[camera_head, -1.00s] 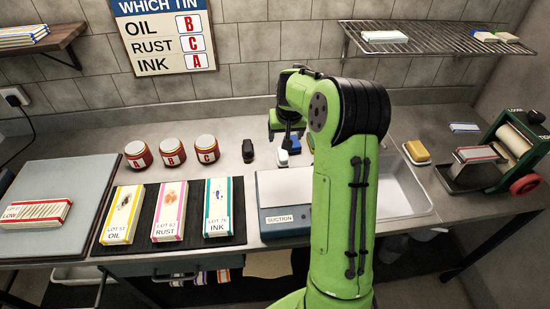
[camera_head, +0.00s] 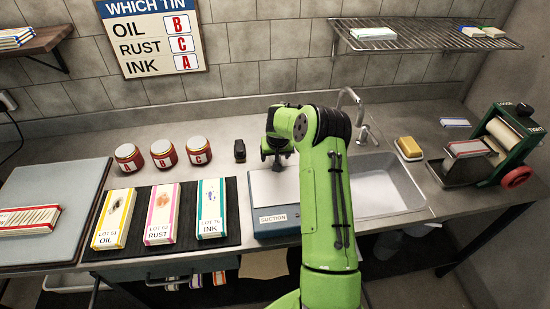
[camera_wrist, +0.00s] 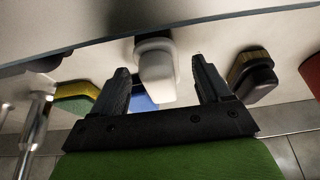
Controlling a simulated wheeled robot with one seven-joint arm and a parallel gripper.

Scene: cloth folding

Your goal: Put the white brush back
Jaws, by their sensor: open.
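The white brush (camera_wrist: 156,72), a pale block with a rounded base, stands on the counter in the wrist view. My gripper (camera_wrist: 160,66) is open, with one dark finger on each side of the brush. Gaps show on both sides, so the fingers do not appear to touch it. In the head view my gripper (camera_head: 277,160) is behind the suction plate (camera_head: 265,185), at the back of the counter, and hides the brush.
In the wrist view a dark brush (camera_wrist: 252,75) stands to the right, a yellow-green sponge (camera_wrist: 76,97) to the left, and a blue item (camera_wrist: 143,102) behind the white brush. Tins (camera_head: 164,153) and the sink (camera_head: 375,185) flank the area in the head view.

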